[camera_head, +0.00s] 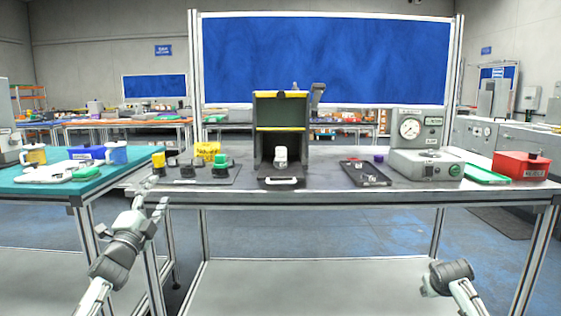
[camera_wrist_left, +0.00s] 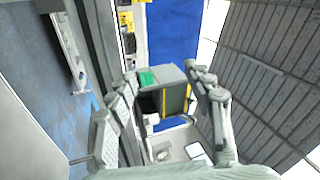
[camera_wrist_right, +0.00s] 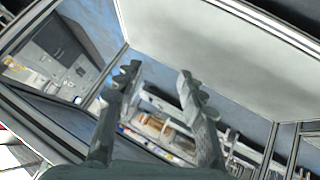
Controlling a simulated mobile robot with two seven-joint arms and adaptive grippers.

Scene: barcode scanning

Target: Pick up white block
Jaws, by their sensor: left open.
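A small white object (camera_head: 281,156), which looks like the white block, stands inside the open dark box with yellow edges (camera_head: 281,97), at the middle of the workbench. My left gripper (camera_head: 157,193) is open and empty, in front of the bench's left end and well left of the box. In the left wrist view, its spread fingers (camera_wrist_left: 160,75) frame the distant box (camera_wrist_left: 172,95); I cannot make out the white object there. My right gripper (camera_wrist_right: 158,82) is open and empty in the right wrist view. In the head view, my right arm is low at the right, with its fingertips not clear.
The grey workbench (camera_head: 330,187) also holds a dark tray (camera_head: 366,173), a gauge machine (camera_head: 425,160), a green tray (camera_head: 487,173) and a red bin (camera_head: 521,166). Green and yellow items stand left of the box. A teal-topped table (camera_head: 60,184) stands at the left.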

